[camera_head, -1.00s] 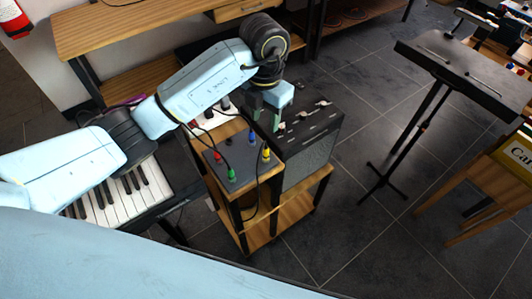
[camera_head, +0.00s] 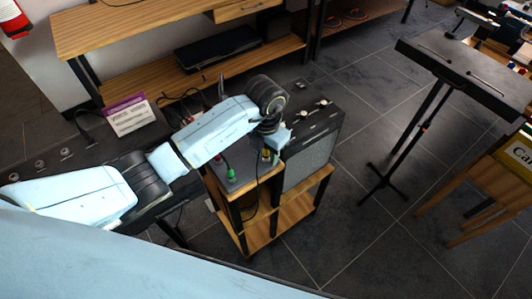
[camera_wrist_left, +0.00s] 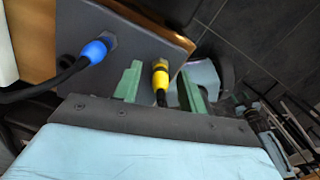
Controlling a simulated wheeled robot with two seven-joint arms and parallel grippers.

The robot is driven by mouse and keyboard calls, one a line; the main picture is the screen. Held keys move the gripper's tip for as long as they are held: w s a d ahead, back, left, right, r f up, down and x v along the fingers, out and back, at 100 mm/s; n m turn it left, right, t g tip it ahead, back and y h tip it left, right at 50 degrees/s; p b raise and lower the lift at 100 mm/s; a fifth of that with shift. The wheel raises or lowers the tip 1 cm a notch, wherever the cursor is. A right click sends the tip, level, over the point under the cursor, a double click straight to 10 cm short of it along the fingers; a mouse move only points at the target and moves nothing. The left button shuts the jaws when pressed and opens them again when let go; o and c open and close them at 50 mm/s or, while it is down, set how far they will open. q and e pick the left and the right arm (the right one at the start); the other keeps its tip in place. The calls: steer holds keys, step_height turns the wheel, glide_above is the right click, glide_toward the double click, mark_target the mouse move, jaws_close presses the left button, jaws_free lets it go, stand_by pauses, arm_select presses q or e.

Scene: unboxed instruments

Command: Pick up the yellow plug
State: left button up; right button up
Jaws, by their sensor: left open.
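The yellow plug (camera_wrist_left: 161,84) stands in a dark panel (camera_wrist_left: 132,45), with a black tip and a metal collar. In the left wrist view it lies between the two green fingers of my left gripper (camera_wrist_left: 159,72), which is open around it, with gaps on both sides. In the head view the yellow plug (camera_head: 266,155) shows just below my left gripper (camera_head: 270,146), whose fingers are mostly hidden by the wrist. A blue plug (camera_wrist_left: 95,50) with a black cable sits left of the fingers in the wrist view. My right gripper is not in view.
A green plug (camera_head: 231,174) and a red plug (camera_head: 217,157) stand on the same panel, on a wooden stand (camera_head: 262,237). A black amplifier (camera_head: 312,150) stands beside it. A music stand (camera_head: 460,75) is at right. Open floor lies between.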

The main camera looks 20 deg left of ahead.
arm_select(q)
jaws_close()
stand_by(0.3)
